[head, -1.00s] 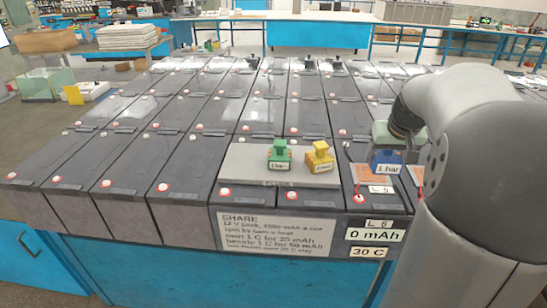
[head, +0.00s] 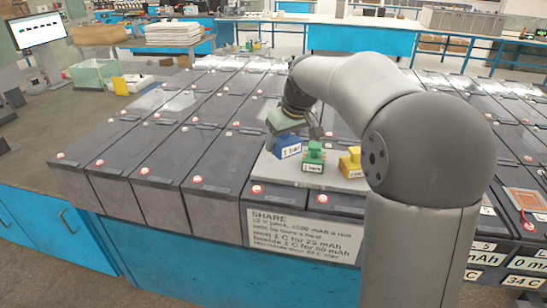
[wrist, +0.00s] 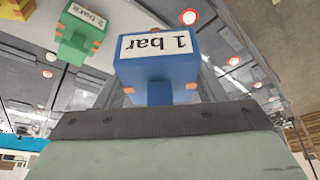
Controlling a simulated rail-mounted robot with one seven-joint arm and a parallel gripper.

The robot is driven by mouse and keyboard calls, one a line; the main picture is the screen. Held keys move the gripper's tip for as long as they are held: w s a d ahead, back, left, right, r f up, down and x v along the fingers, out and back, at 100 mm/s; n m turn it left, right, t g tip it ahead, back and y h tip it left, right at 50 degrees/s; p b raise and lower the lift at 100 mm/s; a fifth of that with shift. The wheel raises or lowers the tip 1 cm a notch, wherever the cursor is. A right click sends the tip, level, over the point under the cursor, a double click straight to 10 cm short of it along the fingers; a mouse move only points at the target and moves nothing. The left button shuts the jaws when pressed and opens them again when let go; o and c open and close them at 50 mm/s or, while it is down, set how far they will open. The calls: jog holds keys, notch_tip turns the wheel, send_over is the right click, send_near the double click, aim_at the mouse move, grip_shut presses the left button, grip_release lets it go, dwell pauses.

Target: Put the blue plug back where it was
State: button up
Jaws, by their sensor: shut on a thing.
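The blue plug (head: 288,147), labelled "1 bar", is between the fingers of my gripper (head: 284,128), which is shut on it. It is at the left end of the grey plate (head: 330,181), left of the green plug (head: 313,156). I cannot tell whether its base touches the plate. The yellow plug (head: 350,162) is right of the green one, partly hidden by my arm. In the wrist view the blue plug (wrist: 158,62) shows its label upside down, with the green plug (wrist: 80,34) at upper left.
Rows of dark battery boxes (head: 166,150) with red-and-white terminals surround the plate. A white SHARE sign (head: 303,236) hangs on the front. A copper-coloured pad (head: 524,202) lies at the far right. My arm hides the middle right.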

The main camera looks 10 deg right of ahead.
jog(key=w+f+p, duration=0.3)
jog(key=w+f, duration=0.1)
jog(key=w, duration=0.4)
jog(key=p, duration=0.1)
send_near(272, 159)
jog(key=shift+w+a+f, duration=0.4)
jog(key=shift+w+f, duration=0.25)
jog(key=shift+w, duration=0.15)
jog(key=shift+w+f+p, duration=0.3)
jog(key=shift+f, duration=1.65)
jog(key=shift+f, duration=0.1)
jog(key=shift+f, duration=0.15)
jog(key=o, duration=1.1)
